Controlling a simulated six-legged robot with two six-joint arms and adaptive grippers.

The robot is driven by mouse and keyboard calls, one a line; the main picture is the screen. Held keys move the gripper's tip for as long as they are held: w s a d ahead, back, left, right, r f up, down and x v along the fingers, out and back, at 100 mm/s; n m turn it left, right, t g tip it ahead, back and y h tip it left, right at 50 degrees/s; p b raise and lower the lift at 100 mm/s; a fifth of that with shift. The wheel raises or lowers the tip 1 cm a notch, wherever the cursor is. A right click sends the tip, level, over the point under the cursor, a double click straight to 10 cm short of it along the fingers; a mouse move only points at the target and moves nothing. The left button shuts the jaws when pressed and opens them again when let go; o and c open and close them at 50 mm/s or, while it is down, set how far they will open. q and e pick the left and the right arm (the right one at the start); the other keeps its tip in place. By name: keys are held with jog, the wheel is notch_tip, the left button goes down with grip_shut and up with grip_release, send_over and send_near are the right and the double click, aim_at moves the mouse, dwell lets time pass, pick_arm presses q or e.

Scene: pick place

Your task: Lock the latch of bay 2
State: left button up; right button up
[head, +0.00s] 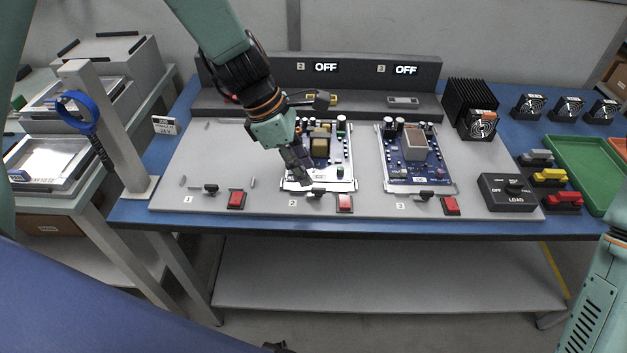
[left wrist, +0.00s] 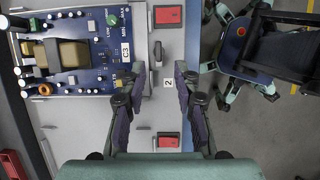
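The bay 2 latch (head: 316,192) is a small black knob at the front edge of the bay 2 board (head: 318,150), left of a red switch (head: 345,203). In the left wrist view the latch (left wrist: 157,52) lies between the switch (left wrist: 168,15) and the "2" label (left wrist: 168,83). I cannot tell whether it is locked. My left gripper (head: 303,180) is over the front of bay 2. In the left wrist view its fingers (left wrist: 159,75) are apart and empty, with the latch just beyond the tips. My right gripper is out of view; only part of that arm shows.
Bay 3 holds another board (head: 408,150) with its own latch (head: 426,195). Bay 1 is empty, with a latch (head: 211,189) and red switch (head: 236,199). Displays 2 and 3 read OFF. A LOAD box (head: 507,192) and heatsink (head: 470,105) stand right; a post with a blue ring stands left.

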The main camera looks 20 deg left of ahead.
aim_at(318, 189)
pick_arm(q)
jog(key=x, duration=0.2)
jog(key=b+x, duration=0.1)
jog(key=x, duration=0.2)
jog(key=shift+w+d, duration=0.15)
jog(key=shift+w, duration=0.1)
jog(key=shift+s+r, duration=0.1)
jog(key=shift+s, duration=0.1)
jog(key=shift+w, duration=0.2)
jog(key=shift+c, duration=1.4)
jog(key=shift+s, duration=0.1)
grip_shut()
